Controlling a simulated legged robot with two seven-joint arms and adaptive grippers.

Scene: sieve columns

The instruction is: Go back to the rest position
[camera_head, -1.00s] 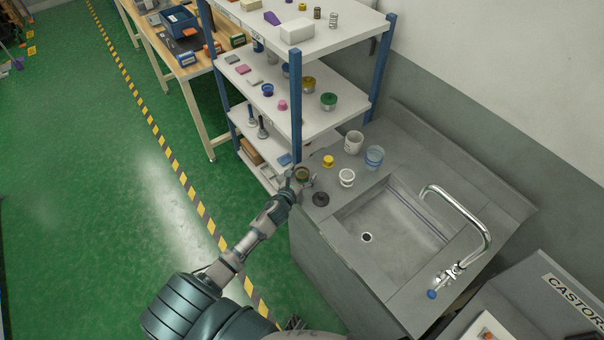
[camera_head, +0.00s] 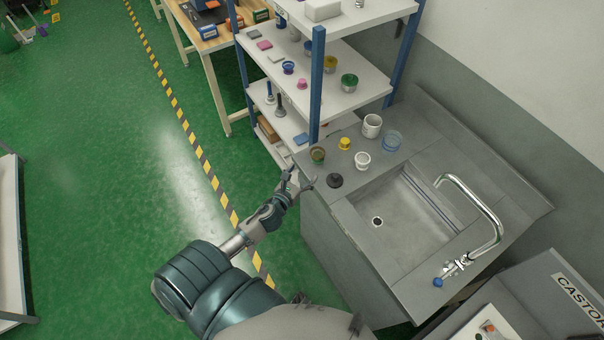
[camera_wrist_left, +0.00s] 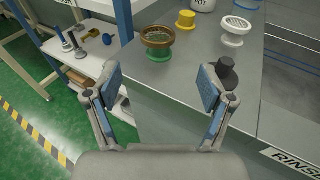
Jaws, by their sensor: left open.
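My left gripper (camera_head: 300,183) is open and empty beside the left edge of the sink counter. In the left wrist view its two blue-padded fingers (camera_wrist_left: 168,90) are spread apart, with the counter edge beyond them. A brown and green sieve cup (camera_head: 317,155) stands on the counter just beyond the gripper, apart from it; it also shows in the left wrist view (camera_wrist_left: 158,42). My right gripper is not in view.
A shelf rack (camera_head: 350,98) stands behind. Green floor (camera_head: 90,200) at left is open.

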